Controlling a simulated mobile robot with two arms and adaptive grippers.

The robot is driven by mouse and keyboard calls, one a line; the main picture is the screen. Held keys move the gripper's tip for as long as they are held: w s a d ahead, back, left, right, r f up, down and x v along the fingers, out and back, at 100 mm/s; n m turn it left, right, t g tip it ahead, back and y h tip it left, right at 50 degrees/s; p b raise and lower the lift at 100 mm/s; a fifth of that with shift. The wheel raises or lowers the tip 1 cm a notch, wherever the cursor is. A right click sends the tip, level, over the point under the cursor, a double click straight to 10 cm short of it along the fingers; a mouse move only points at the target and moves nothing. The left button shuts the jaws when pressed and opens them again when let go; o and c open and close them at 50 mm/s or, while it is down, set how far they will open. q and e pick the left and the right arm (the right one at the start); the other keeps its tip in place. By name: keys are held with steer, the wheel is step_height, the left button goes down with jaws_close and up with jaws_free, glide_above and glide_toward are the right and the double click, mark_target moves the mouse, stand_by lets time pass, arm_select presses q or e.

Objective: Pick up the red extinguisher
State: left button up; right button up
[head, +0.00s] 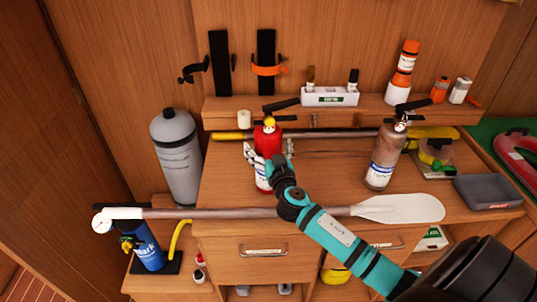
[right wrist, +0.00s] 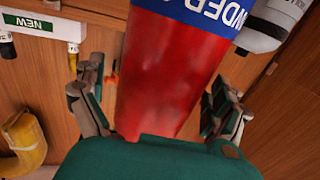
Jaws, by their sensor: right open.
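The red extinguisher (head: 267,139) stands upright on the wooden desk, with a black handle and a yellow-rimmed gauge on top. My right gripper (head: 269,150) is at its body, with the fingers spread on both sides. In the right wrist view the red body with a blue label (right wrist: 165,85) lies between the open fingers (right wrist: 158,108). A gap shows on each side. My wrist hides part of its lower body in the head view. My left gripper is not in view.
A grey-brown extinguisher (head: 381,162) stands to the right on the desk. A paddle (head: 398,208) lies across the desk's front, under my right arm. A grey cylinder (head: 177,160) stands at the left. A white box (head: 330,97) sits on the shelf behind.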

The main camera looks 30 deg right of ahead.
steer(key=shift+w, duration=0.15)
steer(key=shift+c, duration=1)
steer(key=c, duration=1.4)
steer(key=shift+r, duration=0.4)
steer(key=shift+c, duration=0.5)
steer(key=shift+w+f, duration=0.1)
steer(key=shift+d, duration=0.1)
